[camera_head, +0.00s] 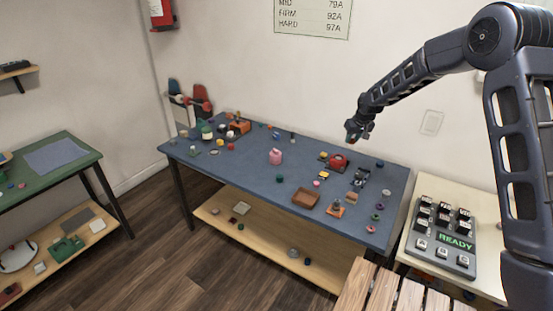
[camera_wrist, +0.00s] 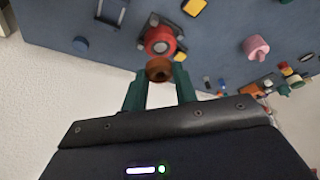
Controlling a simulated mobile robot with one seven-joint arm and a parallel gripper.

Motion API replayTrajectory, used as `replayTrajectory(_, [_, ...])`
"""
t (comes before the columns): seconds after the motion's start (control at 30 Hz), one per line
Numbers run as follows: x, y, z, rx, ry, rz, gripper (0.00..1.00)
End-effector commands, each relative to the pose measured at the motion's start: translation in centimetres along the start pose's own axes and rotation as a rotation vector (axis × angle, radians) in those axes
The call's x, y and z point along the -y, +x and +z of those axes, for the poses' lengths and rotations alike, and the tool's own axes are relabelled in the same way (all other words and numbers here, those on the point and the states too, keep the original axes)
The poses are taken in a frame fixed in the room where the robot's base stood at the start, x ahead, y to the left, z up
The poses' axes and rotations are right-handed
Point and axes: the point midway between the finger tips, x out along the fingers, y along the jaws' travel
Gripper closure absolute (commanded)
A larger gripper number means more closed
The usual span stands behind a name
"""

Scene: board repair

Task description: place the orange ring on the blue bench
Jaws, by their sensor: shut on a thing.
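The orange ring (camera_wrist: 159,69) looks brownish orange in the wrist view, with a dark hole. It sits between the green fingertips of my gripper (camera_wrist: 160,80), which is shut on it. In the head view my gripper (camera_head: 356,131) hangs in the air above the back right part of the blue bench (camera_head: 240,178), near the wall. The ring is too small there to make out clearly. The bench top also shows in the wrist view (camera_wrist: 110,50), below and beyond the ring.
The front left of the bench is mostly clear. A READY panel (camera_head: 440,262) stands right.

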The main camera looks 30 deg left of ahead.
Motion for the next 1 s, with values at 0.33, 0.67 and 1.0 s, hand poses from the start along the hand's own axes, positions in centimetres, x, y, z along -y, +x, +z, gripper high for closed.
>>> replayTrajectory(0.33, [1.1,1.8,0.7,0.002,-0.015,-0.006,0.93])
replayTrajectory(0.67, [1.1,8.5,3.5,0.004,-0.014,-0.006,0.93])
replayTrajectory(1.0, [1.1,13.9,5.7,0.001,-0.014,-0.006,0.93])
